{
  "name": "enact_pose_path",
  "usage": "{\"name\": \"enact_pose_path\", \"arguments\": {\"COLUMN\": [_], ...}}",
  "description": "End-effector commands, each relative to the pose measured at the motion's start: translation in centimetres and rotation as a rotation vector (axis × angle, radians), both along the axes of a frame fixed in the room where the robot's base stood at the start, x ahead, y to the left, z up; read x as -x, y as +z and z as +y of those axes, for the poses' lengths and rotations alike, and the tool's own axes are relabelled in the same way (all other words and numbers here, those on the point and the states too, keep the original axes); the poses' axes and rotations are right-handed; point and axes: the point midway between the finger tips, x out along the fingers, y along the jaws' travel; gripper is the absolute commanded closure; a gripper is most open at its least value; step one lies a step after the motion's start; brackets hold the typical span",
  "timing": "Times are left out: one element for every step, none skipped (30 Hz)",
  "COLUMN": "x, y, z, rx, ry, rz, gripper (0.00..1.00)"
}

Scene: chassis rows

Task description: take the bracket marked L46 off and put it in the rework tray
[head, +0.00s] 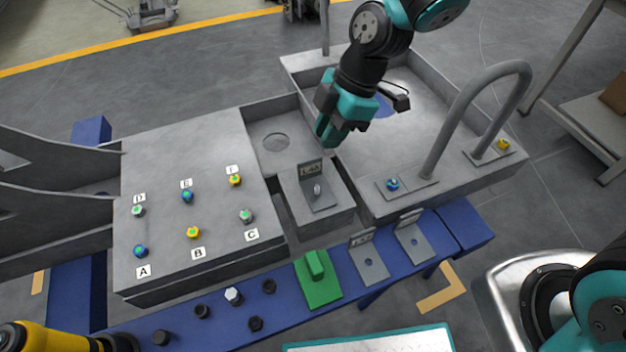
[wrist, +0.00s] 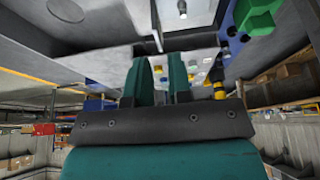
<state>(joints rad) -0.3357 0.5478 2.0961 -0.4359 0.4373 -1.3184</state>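A grey L-shaped bracket (head: 322,196) stands on a raised grey block at the middle of the chassis. Its upright plate carries a small tag, too small to read surely. A pale bolt head (head: 317,189) shows on its foot; it seems to show in the wrist view (wrist: 182,9) too. My gripper (head: 328,138) hangs above and behind the bracket, apart from it. In the wrist view its two teal fingers (wrist: 161,66) stand apart with nothing between them. A teal-rimmed tray (head: 370,346) is cut off at the bottom edge; I cannot tell whether it is the rework tray.
Two tagged brackets (head: 369,262) (head: 411,241) and a green block (head: 316,283) sit on the blue beam (head: 205,333) with several loose bolts or nuts. A lettered panel (head: 170,175) with coloured bolts lies left. A tall grey hoop pipe (head: 462,110) rises right of my gripper.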

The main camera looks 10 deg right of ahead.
Motion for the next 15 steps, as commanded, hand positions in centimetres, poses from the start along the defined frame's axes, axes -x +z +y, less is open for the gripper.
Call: {"name": "enact_pose_path", "arguments": {"x": [0.2,0.2,0.3,0.3,0.3,0.4,0.4,0.4,0.4,0.4,0.4,0.5,0.5,0.5,0.5], "y": [-1.2,-1.7,-2.4,-2.7,-3.1,-3.4,-3.6,-3.8,-3.9,-4.1,-4.3,-4.7,-5.1,-5.5,-6.1], "z": [0.4,0.6,0.9,1.0,1.2,1.3,1.4,1.5,1.6,1.6,1.7,1.8,2.0,2.2,2.4], "rx": [0.002,0.002,0.002,0.002,0.001,0.001,0.001,0.001,0.0,0.0,0.0,0.0,0.002,0.002,0.001], "ry": [0.002,0.002,0.002,0.0,-0.001,-0.001,-0.001,-0.002,-0.001,-0.001,-0.001,-0.001,0.0,0.0,-0.001], "rz": [0.004,0.003,0.003,0.003,0.001,0.001,0.001,0.0,-0.001,-0.001,-0.001,0.001,0.002,0.002,0.003], "gripper": [0.81,0.81,0.81,0.81,0.81,0.81,0.81,0.81,0.81,0.81,0.81,0.81,0.81,0.81,0.81]}}
